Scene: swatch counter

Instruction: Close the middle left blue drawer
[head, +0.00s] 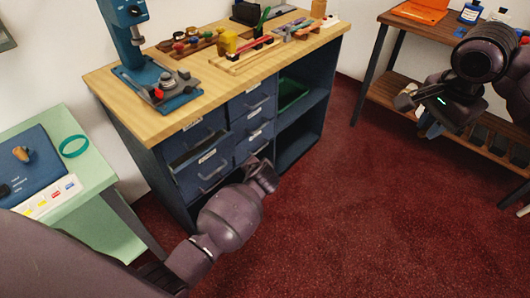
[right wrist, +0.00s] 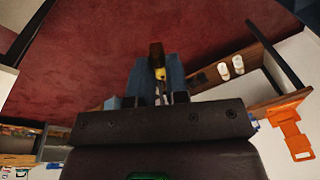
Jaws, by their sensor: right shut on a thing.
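The blue cabinet (head: 166,190) stands under a wooden top. Its middle left drawer (head: 190,178) is pulled out part way, with a dark gap above its labelled front. My left gripper (head: 264,172) is low in front of the right-hand drawer column, to the right of the open drawer and apart from its handle; its finger opening is not clear. My right gripper (head: 410,100) is far right, by the wooden shelf unit. In the right wrist view it is shut on a small yellow and dark thing (right wrist: 160,73), mostly hidden between the fingers.
A blue press (head: 130,45) and several small tools stand on the cabinet top. A green box (head: 292,93) sits in the open shelf. A pale green table (head: 98,178) is at left, the shelf unit (head: 376,62) at right. Red carpet between is clear.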

